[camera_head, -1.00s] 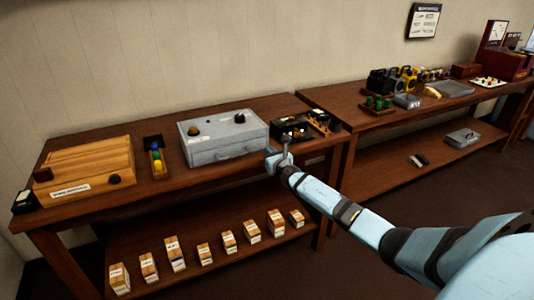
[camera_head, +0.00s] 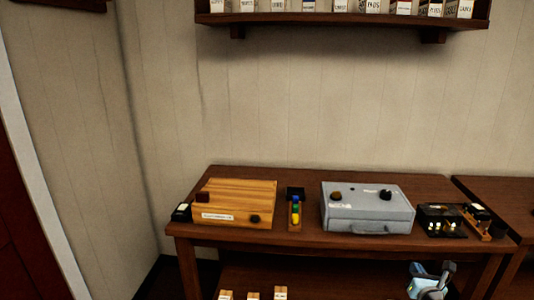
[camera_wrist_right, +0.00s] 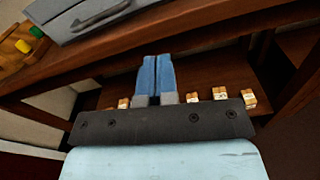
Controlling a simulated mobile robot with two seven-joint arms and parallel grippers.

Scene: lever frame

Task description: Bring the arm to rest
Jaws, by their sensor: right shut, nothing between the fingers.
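My right gripper (camera_head: 430,281) shows at the bottom right of the head view, in front of the table's front edge and below the grey metal case (camera_head: 367,209). In the right wrist view its two blue fingers (camera_wrist_right: 156,77) lie side by side, shut with nothing between them. They point toward the lower shelf under the table and appear apart from everything. Most of the right arm is out of the head view. My left gripper is not in view.
The wooden table (camera_head: 300,239) carries a wooden box (camera_head: 240,201), a tray with coloured pieces (camera_head: 295,212) and a black device (camera_head: 440,220). Several small labelled blocks (camera_wrist_right: 220,93) stand on the lower shelf. A wall shelf (camera_head: 330,19) holds several labelled boxes.

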